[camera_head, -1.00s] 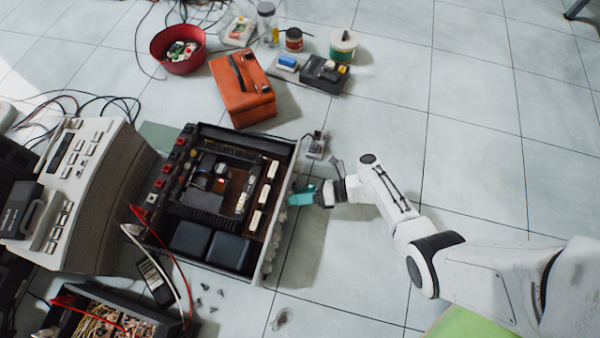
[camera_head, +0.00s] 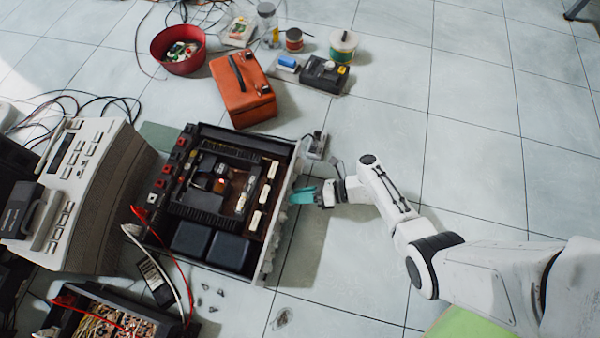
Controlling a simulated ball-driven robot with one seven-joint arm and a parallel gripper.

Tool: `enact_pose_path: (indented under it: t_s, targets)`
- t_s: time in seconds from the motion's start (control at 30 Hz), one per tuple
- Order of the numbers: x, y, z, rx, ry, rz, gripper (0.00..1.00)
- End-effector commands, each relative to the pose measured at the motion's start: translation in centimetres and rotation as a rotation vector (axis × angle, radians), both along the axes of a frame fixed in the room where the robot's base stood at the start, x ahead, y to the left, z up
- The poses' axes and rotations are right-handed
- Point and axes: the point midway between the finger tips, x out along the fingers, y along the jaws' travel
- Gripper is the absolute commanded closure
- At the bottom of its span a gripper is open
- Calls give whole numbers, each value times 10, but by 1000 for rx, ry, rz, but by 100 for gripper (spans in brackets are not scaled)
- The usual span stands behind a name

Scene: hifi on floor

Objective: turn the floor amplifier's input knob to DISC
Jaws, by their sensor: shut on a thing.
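The floor amplifier (camera_head: 186,220) lies on the tiles with its top off and its inside parts showing. Its front panel (camera_head: 272,232) with knobs is on the right side, seen nearly edge-on, so the input knob and its DISC mark cannot be read. My gripper (camera_head: 302,196), with teal fingers, reaches in from the right at the upper half of that panel. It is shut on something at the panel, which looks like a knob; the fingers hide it.
A small grey device (camera_head: 316,146) stands by the amplifier's upper right corner. An orange box (camera_head: 243,92) and a red bowl (camera_head: 178,50) are behind. A beige machine (camera_head: 90,190) stands close on the left. Floor to the right is clear.

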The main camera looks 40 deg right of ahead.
Motion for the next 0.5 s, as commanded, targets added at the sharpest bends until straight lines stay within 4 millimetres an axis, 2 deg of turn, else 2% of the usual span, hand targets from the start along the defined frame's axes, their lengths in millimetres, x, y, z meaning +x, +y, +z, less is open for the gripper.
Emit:
enact_pose_path:
  t_s: [0.27,0.5]
  targets:
    - [0,2,4,-113,-82,1,97]
    - [-2,4,6,-284,-208,2,97]
